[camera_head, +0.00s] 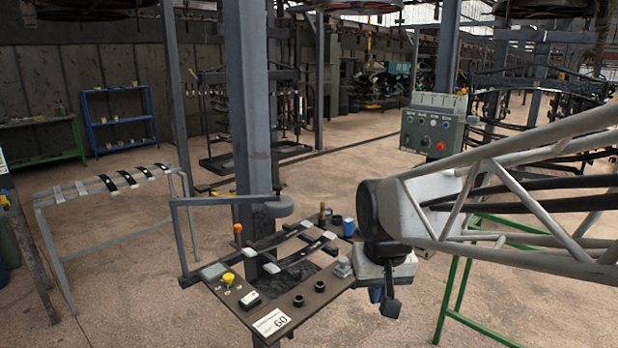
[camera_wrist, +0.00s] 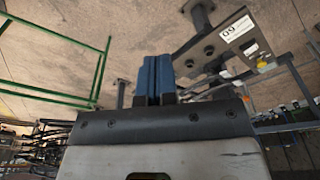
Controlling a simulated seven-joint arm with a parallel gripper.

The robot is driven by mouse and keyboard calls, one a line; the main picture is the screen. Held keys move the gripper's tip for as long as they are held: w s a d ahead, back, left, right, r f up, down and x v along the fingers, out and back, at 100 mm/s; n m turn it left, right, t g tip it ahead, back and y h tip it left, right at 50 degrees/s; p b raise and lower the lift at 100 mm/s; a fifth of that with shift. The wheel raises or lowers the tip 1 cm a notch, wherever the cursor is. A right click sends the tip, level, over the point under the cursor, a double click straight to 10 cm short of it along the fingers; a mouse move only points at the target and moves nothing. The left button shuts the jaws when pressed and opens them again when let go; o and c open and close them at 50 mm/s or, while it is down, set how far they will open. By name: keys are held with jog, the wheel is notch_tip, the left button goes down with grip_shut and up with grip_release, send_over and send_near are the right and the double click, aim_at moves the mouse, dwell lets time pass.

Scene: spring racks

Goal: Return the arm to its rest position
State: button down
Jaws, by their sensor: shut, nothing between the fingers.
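My gripper (camera_head: 388,300) hangs at the end of the arm that reaches in from the right in the head view, just right of the work table (camera_head: 330,297). It points down. In the wrist view my gripper (camera_wrist: 155,62) shows two blue fingers pressed side by side, shut, with nothing between them. The floor lies beyond the fingertips. In the head view the fingers are small and partly hidden by the dark wrist part.
The work table holds a yellow button (camera_head: 228,279), a white label (camera_head: 271,323) and springs. A grey rack (camera_head: 110,240) with springs stands left. A green frame (camera_head: 485,326) stands below my arm. A control box (camera_head: 433,132) stands behind. Open floor lies between rack and table.

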jog(key=s+d+f, duration=0.1)
jog(key=s+d, duration=0.2)
jog(key=s, duration=0.4)
jog(key=s+d+m, duration=0.1)
jog(key=s+d, duration=0.2)
jog(key=s, duration=0.4)
jog(key=shift+d+f+t, duration=0.25)
jog(key=shift+f+t, duration=0.15)
